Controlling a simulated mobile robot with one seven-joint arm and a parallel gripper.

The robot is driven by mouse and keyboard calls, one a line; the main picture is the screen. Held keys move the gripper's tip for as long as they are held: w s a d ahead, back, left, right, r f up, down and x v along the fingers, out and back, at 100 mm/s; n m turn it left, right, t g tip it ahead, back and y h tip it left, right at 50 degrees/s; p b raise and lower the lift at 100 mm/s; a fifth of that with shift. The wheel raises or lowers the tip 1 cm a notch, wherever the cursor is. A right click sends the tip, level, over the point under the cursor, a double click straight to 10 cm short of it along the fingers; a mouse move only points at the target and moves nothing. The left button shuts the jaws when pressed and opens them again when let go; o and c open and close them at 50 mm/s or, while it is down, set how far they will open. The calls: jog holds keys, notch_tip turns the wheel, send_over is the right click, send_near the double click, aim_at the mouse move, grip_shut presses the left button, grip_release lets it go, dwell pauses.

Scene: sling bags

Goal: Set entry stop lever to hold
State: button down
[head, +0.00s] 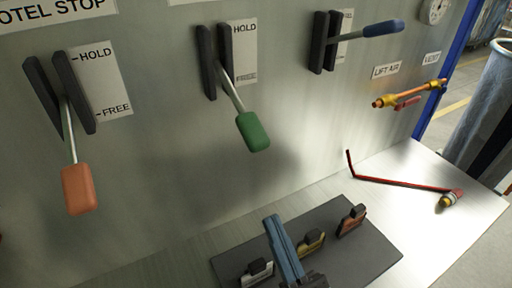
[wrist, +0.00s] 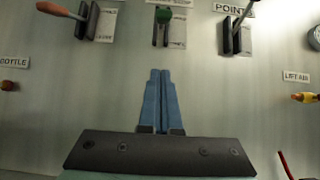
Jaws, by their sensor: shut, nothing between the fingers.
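A green-handled lever (head: 253,131) on the wall panel sits in a dark slotted bracket beside a HOLD/FREE plate (head: 245,50). Its handle hangs low, below the FREE end. It also shows at the top of the wrist view (wrist: 163,15), under a cut-off label that seems to end in STOP. An orange-handled lever (head: 79,190) to its left also hangs low, under a label reading "OTEL STOP" (head: 50,10). No full entry stop label is readable. My gripper (head: 272,221) is shut and empty, low in front of the panel, below and apart from the green handle.
A blue-handled lever (head: 382,28) juts out at right. An orange-yellow valve (head: 408,95) sits under the LIFT AIR label (head: 387,70). A dark mat (head: 372,262) with several small clipped blocks lies under my gripper. A red bent rod (head: 400,183) lies on the bench at right.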

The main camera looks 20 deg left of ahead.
jog(key=w+a+r+p, duration=0.2)
jog(key=r+p, duration=0.2)
jog(key=r, duration=0.1)
jog(key=w+a+r+p, duration=0.1)
jog(key=a+r+p, duration=0.1)
jog(key=r+p, duration=0.2)
jog(key=shift+x, duration=0.75)
jog(key=shift+w+d+r, duration=0.1)
jog(key=shift+r, duration=0.05)
